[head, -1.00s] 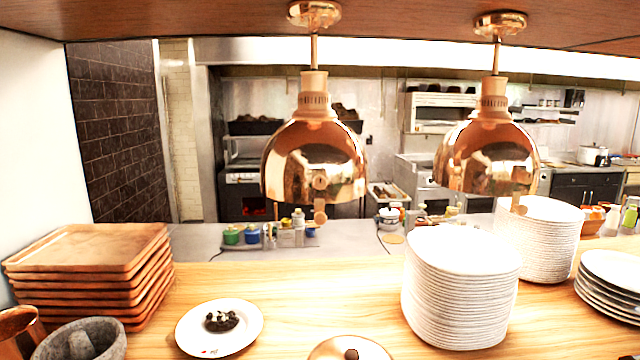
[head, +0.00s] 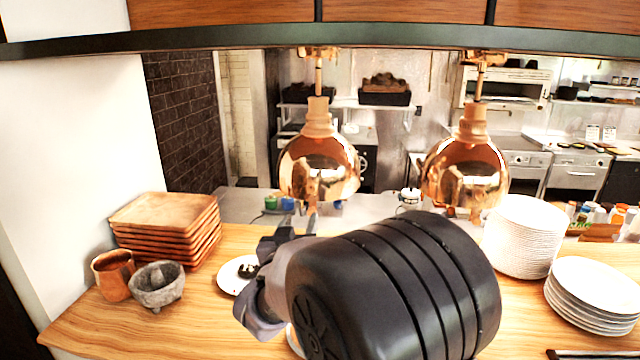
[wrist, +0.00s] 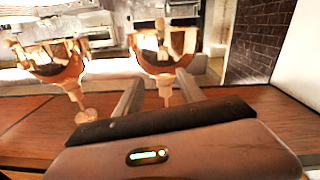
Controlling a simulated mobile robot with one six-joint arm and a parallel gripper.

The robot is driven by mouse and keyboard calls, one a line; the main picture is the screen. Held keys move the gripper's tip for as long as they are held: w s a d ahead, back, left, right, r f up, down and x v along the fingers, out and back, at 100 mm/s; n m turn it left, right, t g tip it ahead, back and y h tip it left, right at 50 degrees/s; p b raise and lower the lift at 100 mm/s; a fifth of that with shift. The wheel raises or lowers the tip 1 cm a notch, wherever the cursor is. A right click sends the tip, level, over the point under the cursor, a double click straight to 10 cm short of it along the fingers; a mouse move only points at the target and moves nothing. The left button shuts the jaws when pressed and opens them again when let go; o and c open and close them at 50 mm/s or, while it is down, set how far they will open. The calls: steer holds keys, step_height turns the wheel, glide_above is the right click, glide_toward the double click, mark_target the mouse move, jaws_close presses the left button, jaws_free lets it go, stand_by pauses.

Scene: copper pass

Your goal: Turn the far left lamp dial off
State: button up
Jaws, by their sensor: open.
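Two copper heat lamps hang over the counter. The left lamp (head: 318,165) has its dome above my gripper (head: 312,212). My gripper is raised below and in front of that lamp, partly hidden behind my own arm. The wrist view is upside down. In it, the same lamp (wrist: 168,48) is the right one, between and beyond the two spread fingers of my gripper (wrist: 159,78). The fingers are open with nothing between them. I cannot clearly make out the dial on the left lamp. The right lamp (head: 465,165) hangs apart from my gripper.
Wooden trays (head: 165,230), a terracotta cup (head: 113,274) and a stone mortar (head: 156,285) stand at the left. A plate (head: 236,275) lies behind my arm. Plate stacks (head: 523,238) stand at the right. A shelf edge (head: 250,40) runs above the lamps.

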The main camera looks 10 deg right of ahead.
mark_target(311, 190)
steer(key=p+x, duration=0.1)
steer(key=x, duration=1)
steer(key=p+x, duration=0.1)
steer(key=x, duration=0.4)
steer(key=shift+w+a+f+p, duration=0.25)
steer(key=shift+w+p, duration=0.05)
steer(key=shift+w, duration=0.25)
jaws_close()
